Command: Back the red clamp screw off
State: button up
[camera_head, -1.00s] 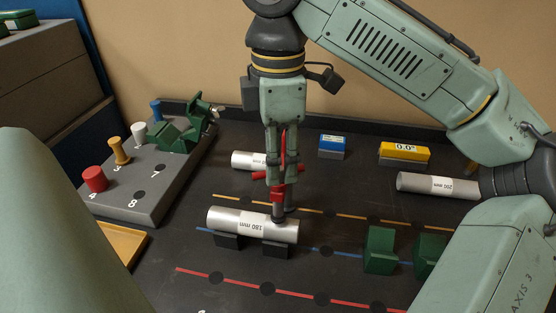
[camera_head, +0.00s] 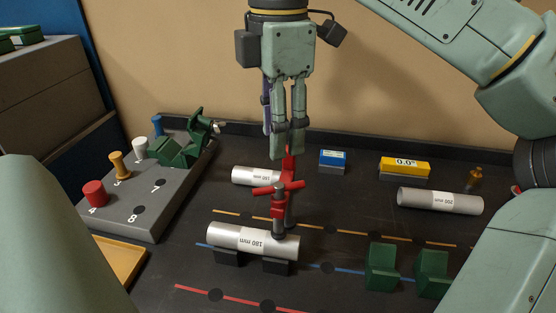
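The red clamp (camera_head: 290,165) stands upright behind the silver cylinder labelled 180 mm (camera_head: 228,238). Its screw, with a red cross handle (camera_head: 278,188), points down at the cylinder's right part. The screw's lower end meets or nearly meets the cylinder top; I cannot tell which. The cylinder lies on two dark blocks (camera_head: 228,258). My gripper (camera_head: 288,152) points down above the cross handle, apart from it, with its fingertips near the top of the clamp's red upright. Its fingers look close together, and I see nothing held. The gap between the tips is unclear.
Another silver cylinder (camera_head: 250,175) lies behind the clamp; a larger one (camera_head: 440,201) lies at right. Green blocks (camera_head: 382,268) stand front right. A blue block (camera_head: 332,160) and yellow 0.0° gauge (camera_head: 405,166) sit at the back. A grey peg rack (camera_head: 150,190) is at left.

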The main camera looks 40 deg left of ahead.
aim_at(278, 185)
jog(key=shift+n, duration=0.8)
notch_tip(278, 185, down, 10)
jog(key=shift+r, duration=0.1)
grip_shut()
dwell(0.3)
